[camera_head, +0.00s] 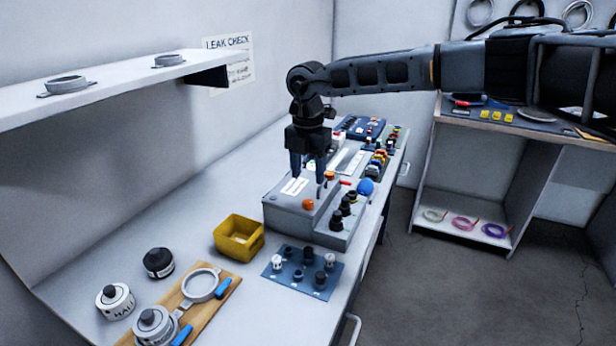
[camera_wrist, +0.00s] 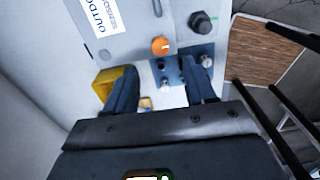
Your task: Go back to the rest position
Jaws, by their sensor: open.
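My gripper (camera_head: 308,168) hangs from my outstretched arm, pointing down above the grey box (camera_head: 290,214) with the orange knob (camera_head: 308,204). In the wrist view its two fingers (camera_wrist: 162,84) are spread apart with nothing held between them. The orange knob also shows in the wrist view (camera_wrist: 160,46), just beyond the fingertips. In the head view I cannot tell whether the fingertips touch the box.
A yellow bin (camera_head: 239,238) and a blue mat (camera_head: 302,274) with small fittings lie nearer on the bench. A wooden board (camera_head: 207,308) holds a metal ring and blue-handled tools. A wall shelf (camera_head: 110,88) juts out at left. A shelf unit (camera_head: 520,200) stands at right, with open floor between.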

